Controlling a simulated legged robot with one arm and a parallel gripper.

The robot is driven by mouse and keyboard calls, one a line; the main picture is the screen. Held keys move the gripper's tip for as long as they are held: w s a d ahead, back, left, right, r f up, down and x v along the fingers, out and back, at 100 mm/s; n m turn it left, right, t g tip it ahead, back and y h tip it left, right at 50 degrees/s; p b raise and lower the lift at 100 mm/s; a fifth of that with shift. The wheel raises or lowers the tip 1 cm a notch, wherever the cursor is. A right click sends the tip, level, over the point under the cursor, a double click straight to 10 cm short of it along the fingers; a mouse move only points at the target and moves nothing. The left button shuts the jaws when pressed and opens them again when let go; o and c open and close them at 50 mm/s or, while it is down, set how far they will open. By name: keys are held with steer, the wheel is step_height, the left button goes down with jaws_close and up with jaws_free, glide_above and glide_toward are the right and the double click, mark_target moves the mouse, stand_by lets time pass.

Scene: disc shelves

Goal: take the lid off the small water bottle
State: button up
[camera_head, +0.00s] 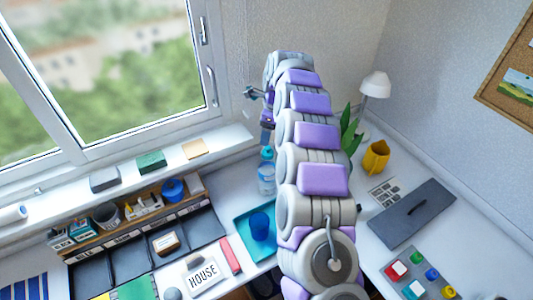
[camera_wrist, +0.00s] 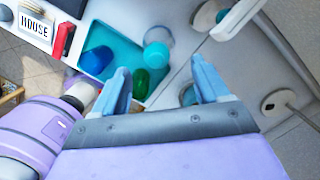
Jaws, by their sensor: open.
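The small water bottle (camera_head: 266,178) stands upright beside the teal tray in the head view, clear with a blue-teal lid (camera_head: 267,153) on top. What looks like the same bottle shows in the wrist view (camera_wrist: 157,48), beyond and between my fingertips. My gripper (camera_wrist: 160,84) is open, its two blue fingers spread with nothing held between them. In the head view my arm reaches away over the desk, and the gripper end is small and partly hidden above the bottle.
The teal tray (camera_head: 241,224) holds a blue cup (camera_head: 259,226). A green item (camera_wrist: 140,82) shows in the wrist view. A red item (camera_head: 230,254) and a HOUSE sign (camera_head: 203,275) lie to the left. A yellow mug (camera_head: 376,157) and white lamp (camera_head: 375,84) stand right of my arm.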

mark_target(268, 148)
step_height(268, 148, down, 2)
steer(key=shift+f, duration=0.1)
steer(key=shift+d+f+b, duration=0.2)
steer(key=shift+f+b, duration=0.15)
steer(key=shift+f, duration=0.15)
steer(key=f, duration=0.1)
steer(key=f+b, duration=0.1)
steer(key=f, duration=0.2)
steer(key=shift+s+a+f+b, duration=0.3)
steer(key=shift+a+f, duration=0.05)
steer(key=shift+a, duration=0.05)
steer(key=shift+r, duration=0.1)
steer(key=shift+d, duration=0.1)
steer(key=shift+c, duration=0.8)
steer(key=c, duration=0.9)
